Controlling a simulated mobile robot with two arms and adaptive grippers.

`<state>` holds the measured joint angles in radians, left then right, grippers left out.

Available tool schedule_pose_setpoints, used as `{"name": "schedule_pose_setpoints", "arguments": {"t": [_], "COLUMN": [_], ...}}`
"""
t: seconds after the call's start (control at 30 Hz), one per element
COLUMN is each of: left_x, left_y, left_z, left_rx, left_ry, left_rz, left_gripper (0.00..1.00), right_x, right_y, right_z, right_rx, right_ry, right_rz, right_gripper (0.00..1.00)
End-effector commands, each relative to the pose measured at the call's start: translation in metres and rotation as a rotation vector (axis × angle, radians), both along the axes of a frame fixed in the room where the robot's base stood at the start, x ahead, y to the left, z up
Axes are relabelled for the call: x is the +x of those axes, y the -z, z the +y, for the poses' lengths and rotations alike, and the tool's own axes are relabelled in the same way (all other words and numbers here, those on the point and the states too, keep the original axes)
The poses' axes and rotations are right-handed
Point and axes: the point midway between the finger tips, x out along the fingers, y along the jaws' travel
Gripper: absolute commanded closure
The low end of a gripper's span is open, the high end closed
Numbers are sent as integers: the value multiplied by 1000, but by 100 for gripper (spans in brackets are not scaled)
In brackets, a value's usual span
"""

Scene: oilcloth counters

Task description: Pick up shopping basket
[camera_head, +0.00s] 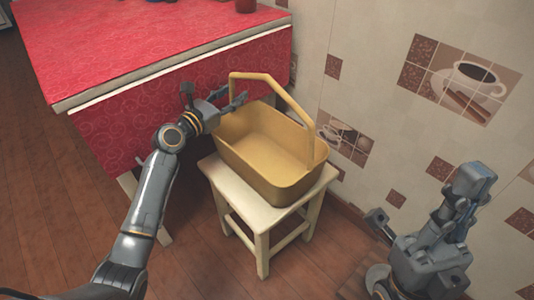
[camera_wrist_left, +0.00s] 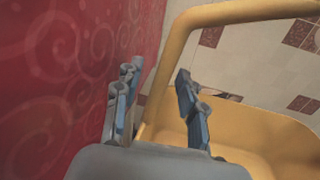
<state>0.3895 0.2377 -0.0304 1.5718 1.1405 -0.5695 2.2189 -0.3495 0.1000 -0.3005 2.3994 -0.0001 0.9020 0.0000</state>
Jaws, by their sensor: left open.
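A yellow shopping basket (camera_head: 270,150) stands upright on a small cream stool, its arched handle (camera_head: 275,85) raised. My left gripper (camera_head: 232,98) is open beside the far-left end of the basket, close to the handle's left post. In the left wrist view, the handle (camera_wrist_left: 172,45) shows its left post between the two open fingers (camera_wrist_left: 155,90) in the picture. I cannot tell whether they touch it. The basket body (camera_wrist_left: 255,135) lies to the right there. My right arm (camera_head: 440,240) is folded at the lower right, away from the basket; its fingers are not clear.
The cream stool (camera_head: 255,212) stands against the tiled wall (camera_head: 385,50). A counter with a red patterned oilcloth (camera_head: 150,40) is close to the left gripper; its red side also fills the left of the left wrist view (camera_wrist_left: 60,80). Wooden floor (camera_head: 70,200) is free at the left.

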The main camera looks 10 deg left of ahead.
Motion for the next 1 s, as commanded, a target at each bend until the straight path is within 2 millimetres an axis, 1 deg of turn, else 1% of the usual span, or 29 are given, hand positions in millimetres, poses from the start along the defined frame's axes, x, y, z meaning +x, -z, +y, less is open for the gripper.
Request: {"name": "schedule_pose_setpoints", "arguments": {"t": [0.17,0.27,0.3,0.37,0.4,1.0], "left_x": [0,0,0,0,0,0], "left_y": [0,0,0,0,0,-2], "left_z": [0,0,0,0,0,0], "left_rx": [0,0,0,0,0,-4], "left_ry": [0,0,0,0,0,0], "left_rz": [1,1,0,1,1,-1], "left_gripper": [60,78,86,98,100,100], "right_x": [0,0,0,0,0,0], "right_y": [-1,-1,-1,-1,-1,-1], "right_z": [0,0,0,0,0,0], "right_rx": [0,0,0,-1,-1,-1], "right_ry": [0,0,0,0,0,0], "right_rz": [1,1,1,2,2,2], "right_gripper": [100,100,100,100,100,100]}}
